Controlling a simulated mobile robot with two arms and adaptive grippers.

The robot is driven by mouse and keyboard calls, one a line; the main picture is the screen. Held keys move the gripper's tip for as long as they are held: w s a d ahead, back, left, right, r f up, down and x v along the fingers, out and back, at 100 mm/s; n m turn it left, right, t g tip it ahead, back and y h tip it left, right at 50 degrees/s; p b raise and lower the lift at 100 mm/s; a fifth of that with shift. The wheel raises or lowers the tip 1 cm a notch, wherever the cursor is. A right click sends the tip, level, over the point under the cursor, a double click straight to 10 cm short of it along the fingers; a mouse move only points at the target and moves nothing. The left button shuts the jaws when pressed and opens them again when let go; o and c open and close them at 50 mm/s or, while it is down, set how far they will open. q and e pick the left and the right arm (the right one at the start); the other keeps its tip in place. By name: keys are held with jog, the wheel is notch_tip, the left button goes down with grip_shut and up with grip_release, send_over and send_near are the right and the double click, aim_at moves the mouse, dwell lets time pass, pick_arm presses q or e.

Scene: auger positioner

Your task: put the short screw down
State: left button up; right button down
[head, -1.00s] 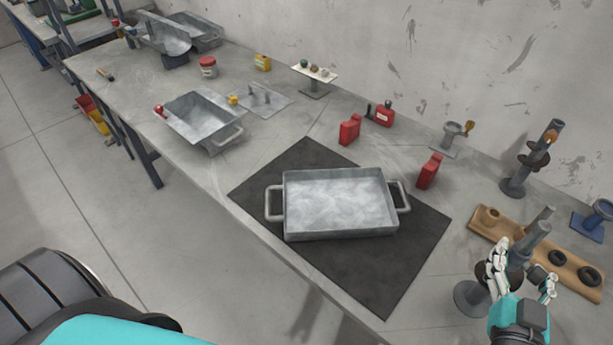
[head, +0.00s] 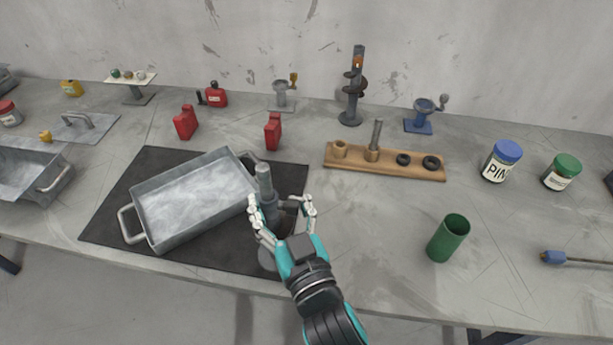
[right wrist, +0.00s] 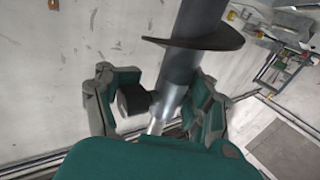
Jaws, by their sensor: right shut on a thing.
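The short screw (head: 265,182) is a grey upright shaft with a dark brown flight and a round grey foot. My right gripper (head: 282,214) is shut on its shaft, and its fingers hide part of it. In the head view the screw shows in front of the black mat's right part, beside the metal tray's right end. I cannot tell whether its foot touches the mat. In the right wrist view the shaft (right wrist: 180,75) and its dark flight (right wrist: 195,42) rise between the fingers. My left gripper is out of view.
A metal tray (head: 140,215) with handles lies on the black mat (head: 100,222). Red cans (head: 273,132), a wooden board (head: 405,173) with a peg and rings, and a taller screw stand (head: 350,117) are behind. A green cup (head: 449,238) stands at right. Bare table lies between cup and mat.

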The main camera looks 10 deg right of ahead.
jog(key=shift+w+d+r, duration=0.1)
jog(key=shift+d+r, duration=0.1)
jog(key=shift+d, duration=0.1)
jog(key=w+d+f+p, duration=0.2)
jog(key=d, duration=0.5)
jog(key=w+d+f+p, duration=0.2)
jog(key=d+f, duration=0.1)
jog(key=d, duration=0.4)
jog(key=shift+d, duration=0.4)
jog(key=shift+w+f, duration=0.1)
jog(key=shift+f, duration=0.05)
jog(key=c, duration=0.9)
grip_release()
jog(key=shift+f, duration=0.15)
jog(key=o, duration=0.6)
